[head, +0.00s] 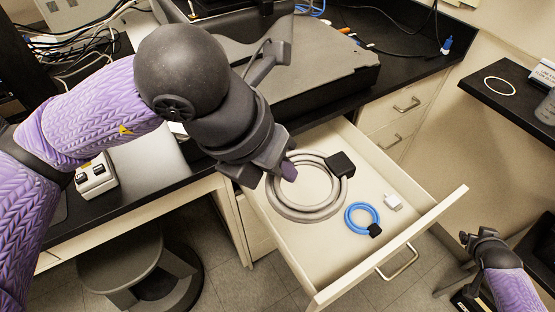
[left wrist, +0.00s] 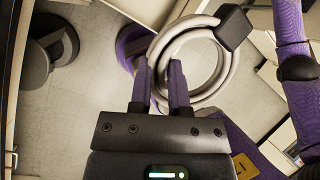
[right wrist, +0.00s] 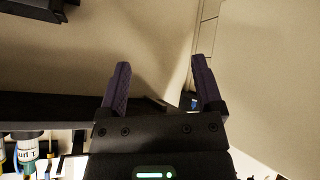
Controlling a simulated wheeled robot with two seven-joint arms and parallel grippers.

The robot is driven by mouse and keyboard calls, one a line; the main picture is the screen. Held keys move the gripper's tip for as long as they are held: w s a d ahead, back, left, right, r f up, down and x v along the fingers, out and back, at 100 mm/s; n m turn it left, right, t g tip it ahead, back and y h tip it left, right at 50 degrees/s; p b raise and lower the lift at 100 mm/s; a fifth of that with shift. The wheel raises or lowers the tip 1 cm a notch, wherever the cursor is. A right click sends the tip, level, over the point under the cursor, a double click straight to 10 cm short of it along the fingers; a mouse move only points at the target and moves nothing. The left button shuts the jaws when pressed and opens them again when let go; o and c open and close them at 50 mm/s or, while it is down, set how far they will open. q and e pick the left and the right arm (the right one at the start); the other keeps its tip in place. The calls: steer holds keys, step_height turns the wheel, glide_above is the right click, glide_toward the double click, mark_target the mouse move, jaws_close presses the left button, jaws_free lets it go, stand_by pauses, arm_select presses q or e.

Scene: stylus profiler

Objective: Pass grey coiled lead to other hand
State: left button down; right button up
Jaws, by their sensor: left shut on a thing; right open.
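The grey coiled lead (head: 308,215) is a thick grey ring of loops with a black block (head: 341,164) on its right side. My left gripper (head: 287,171) is shut on the left side of the coil, which shows over the open drawer in the head view. In the left wrist view the coil (left wrist: 229,72) sits at and beyond the fingertips (left wrist: 160,70), with floor behind it, so it looks held in the air. My right gripper (head: 471,238) is low at the right, apart from the coil. In the right wrist view its fingers (right wrist: 160,72) are spread and empty.
The open drawer (head: 428,212) holds a blue coiled lead (head: 349,223) and a small white adapter (head: 393,202). A black bench (head: 400,68) with equipment is behind. A side shelf (head: 490,92) stands at the right, a stool (head: 125,262) at lower left.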

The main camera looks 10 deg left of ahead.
steer(key=s+a+f+n+g+y, duration=0.1)
steer(key=s+a+f+n+g, duration=0.1)
steer(key=s+a+f, duration=0.6)
steer(key=s+a+f+n+g+y, duration=0.1)
steer(key=s+a+f+g+y, duration=0.1)
steer(key=s+a+f, duration=0.65)
steer(key=s+a+f+n+g+y, duration=0.1)
steer(key=s+a, duration=0.3)
steer(key=s, duration=0.5)
steer(key=s+a+f+n+g, duration=0.1)
steer(key=s+a+g, duration=0.1)
steer(key=s+a, duration=0.3)
steer(key=s, duration=0.4)
steer(key=shift+s+a+f+y, duration=0.15)
steer(key=shift+s+f+y, duration=0.05)
steer(key=shift+y, duration=0.2)
